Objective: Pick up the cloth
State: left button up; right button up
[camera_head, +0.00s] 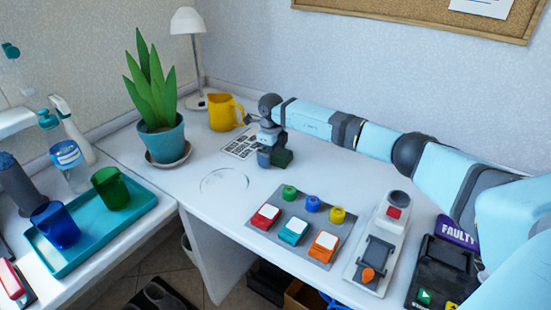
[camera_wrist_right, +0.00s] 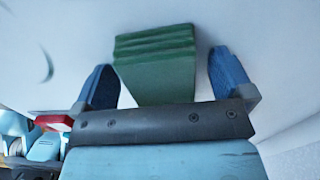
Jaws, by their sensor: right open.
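The cloth is a dark green folded stack with ridged layers. It lies on the white desk in the head view (camera_head: 284,158) and shows in the right wrist view (camera_wrist_right: 155,62). My right gripper (camera_head: 270,154) is at the cloth, low over the desk. In the right wrist view its two blue fingers (camera_wrist_right: 165,72) stand apart on either side of the cloth, with a gap showing on each side. The near end of the cloth is hidden behind the gripper body. My left gripper is not in view.
A yellow jug (camera_head: 222,112), a lamp (camera_head: 188,20) and a potted plant (camera_head: 162,138) stand behind and left. A grey panel with colored buttons (camera_head: 300,228) lies in front. A teal tray (camera_head: 68,256) holds cups. The desk's middle left is mostly clear.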

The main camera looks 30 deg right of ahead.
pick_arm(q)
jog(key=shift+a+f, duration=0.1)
pick_arm(e)
jog(key=c, duration=1)
jog(key=shift+r, duration=0.15)
jog(key=shift+r, duration=0.6)
pick_arm(q)
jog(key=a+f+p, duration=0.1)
jog(key=p, duration=0.1)
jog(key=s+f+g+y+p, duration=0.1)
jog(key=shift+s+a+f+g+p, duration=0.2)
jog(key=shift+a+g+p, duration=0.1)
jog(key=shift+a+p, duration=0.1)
pick_arm(e)
notch_tip(320, 180, up, 19)
jog(key=shift+f, duration=0.2)
jog(key=shift+o, duration=0.4)
